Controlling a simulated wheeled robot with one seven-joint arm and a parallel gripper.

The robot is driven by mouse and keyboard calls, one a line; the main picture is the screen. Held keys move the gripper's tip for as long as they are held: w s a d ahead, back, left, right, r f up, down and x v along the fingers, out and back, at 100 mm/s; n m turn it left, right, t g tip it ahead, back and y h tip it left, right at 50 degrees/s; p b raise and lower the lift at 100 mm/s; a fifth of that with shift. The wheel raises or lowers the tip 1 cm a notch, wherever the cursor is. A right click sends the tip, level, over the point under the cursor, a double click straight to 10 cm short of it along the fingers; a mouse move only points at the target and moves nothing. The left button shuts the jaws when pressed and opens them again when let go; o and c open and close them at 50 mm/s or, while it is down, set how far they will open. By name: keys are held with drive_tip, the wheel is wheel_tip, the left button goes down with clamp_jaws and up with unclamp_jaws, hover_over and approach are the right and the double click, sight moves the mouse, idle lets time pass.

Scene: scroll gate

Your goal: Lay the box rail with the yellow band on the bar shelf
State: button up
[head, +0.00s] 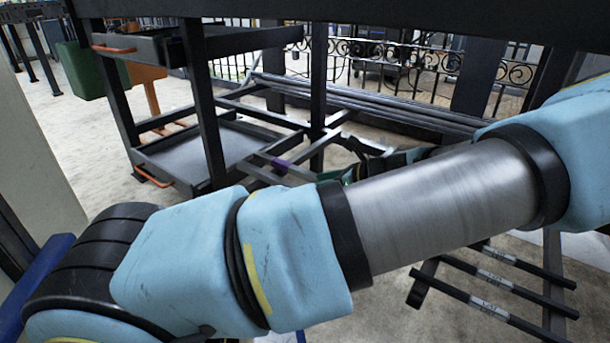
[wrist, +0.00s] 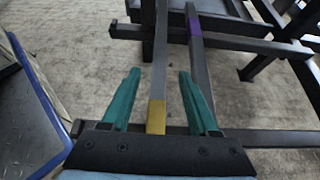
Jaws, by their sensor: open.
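My gripper (wrist: 160,73) shows in the wrist view with its two teal fingers apart. The grey box rail with the yellow band (wrist: 157,117) runs lengthwise between the fingers, its band close to the palm. Whether either finger touches it, I cannot tell. A second rail with a purple band (wrist: 194,22) lies just to its right, beside the right finger. Both rest across dark rack bars. In the head view the purple band (head: 281,166) shows, but my arm hides the yellow band and most of the gripper. I cannot tell for certain which structure is the bar shelf.
Dark arms with white labels (head: 490,280) stick out at the lower right. Long dark bars (head: 370,105) lie at the back before a scrolled iron fence (head: 400,60). A cart with a grey tray (head: 205,150) stands left. A blue-edged platform (wrist: 45,110) is at the wrist view's left.

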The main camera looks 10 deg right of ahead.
drive_tip(key=shift+p+v, duration=0.7)
drive_tip(key=shift+v, duration=1.5)
